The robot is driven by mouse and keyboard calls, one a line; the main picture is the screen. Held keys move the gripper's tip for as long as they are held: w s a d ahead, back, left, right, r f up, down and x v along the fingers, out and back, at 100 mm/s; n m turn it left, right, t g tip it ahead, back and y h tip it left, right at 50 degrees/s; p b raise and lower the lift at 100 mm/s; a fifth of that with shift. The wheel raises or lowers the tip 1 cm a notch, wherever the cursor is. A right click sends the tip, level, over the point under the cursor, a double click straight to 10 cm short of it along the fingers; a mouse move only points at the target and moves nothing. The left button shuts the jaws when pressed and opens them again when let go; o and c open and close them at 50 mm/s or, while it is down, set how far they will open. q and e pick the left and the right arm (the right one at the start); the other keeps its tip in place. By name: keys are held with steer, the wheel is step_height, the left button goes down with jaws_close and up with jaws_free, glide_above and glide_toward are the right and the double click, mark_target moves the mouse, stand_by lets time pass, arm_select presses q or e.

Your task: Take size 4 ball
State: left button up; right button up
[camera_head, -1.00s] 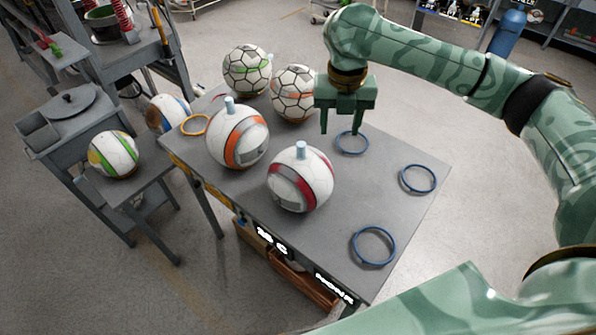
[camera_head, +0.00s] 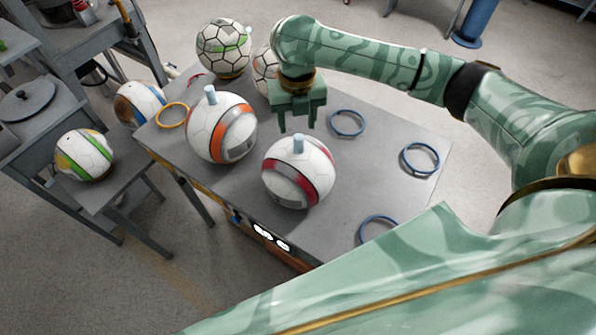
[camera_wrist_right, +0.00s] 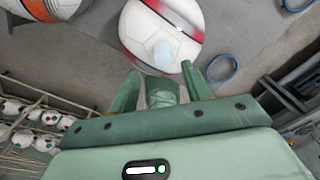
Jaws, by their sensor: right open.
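Several balls are in view; I cannot read a size on any of them. A white ball with a red band (camera_head: 290,182) and a pale blue peg on top stands on the grey table. A white ball with an orange band (camera_head: 221,128) and a similar peg is to its left. My right gripper (camera_head: 297,128) is open and empty, pointing down above and behind the red-banded ball. In the right wrist view the peg (camera_wrist_right: 162,54) of that ball is just beyond the open fingers (camera_wrist_right: 161,72). My left gripper is not in view.
A black-and-white ball (camera_head: 224,48) and another partly hidden one (camera_head: 264,72) stand at the back. Blue rings (camera_head: 347,123) lie on the table's right side, and an orange ring (camera_head: 172,115) at the left. A green-yellow ball (camera_head: 84,156) sits on a side stand.

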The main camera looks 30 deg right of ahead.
mark_target(299, 137)
steer(key=shift+f, duration=0.5)
steer(key=f, duration=0.5)
steer(key=shift+d+f+b, duration=0.15)
steer(key=shift+d+b, duration=0.05)
steer(key=shift+b, duration=0.1)
steer(key=shift+s, duration=0.1)
steer(key=shift+c, duration=0.2)
jaws_close()
